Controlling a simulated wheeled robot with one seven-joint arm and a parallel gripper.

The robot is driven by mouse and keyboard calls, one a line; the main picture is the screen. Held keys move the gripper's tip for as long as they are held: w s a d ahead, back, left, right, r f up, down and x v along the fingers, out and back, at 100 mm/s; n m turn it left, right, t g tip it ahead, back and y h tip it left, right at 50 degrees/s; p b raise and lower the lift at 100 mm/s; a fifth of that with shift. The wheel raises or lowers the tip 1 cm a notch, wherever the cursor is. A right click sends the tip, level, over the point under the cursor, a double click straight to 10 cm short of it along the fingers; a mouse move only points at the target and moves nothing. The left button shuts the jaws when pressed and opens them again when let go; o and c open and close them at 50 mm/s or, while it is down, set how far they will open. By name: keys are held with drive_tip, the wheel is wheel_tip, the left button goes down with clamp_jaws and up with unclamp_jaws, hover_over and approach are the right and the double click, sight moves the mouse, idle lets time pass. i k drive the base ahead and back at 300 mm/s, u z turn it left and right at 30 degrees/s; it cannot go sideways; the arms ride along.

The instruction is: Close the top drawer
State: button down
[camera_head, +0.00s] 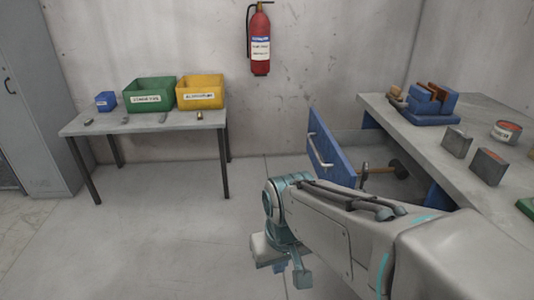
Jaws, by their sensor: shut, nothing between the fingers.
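The top drawer (328,153) has a blue front with a pale bar handle (319,152). It stands pulled out from under the grey workbench on the right, with a dark gap behind its front. My arm covers the lower part of the drawer and the bench's near side.
The workbench (405,122) carries a blue organizer (432,103), grey blocks (456,142) and a red-and-white tin (506,131). A side table (150,122) at left holds a green bin (149,96) and a yellow bin (200,92). The floor between is clear.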

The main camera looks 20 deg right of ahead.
sight(335, 156)
drive_tip(key=z, duration=0.35)
drive_tip(key=i, duration=0.95)
drive_tip(key=z, duration=0.7)
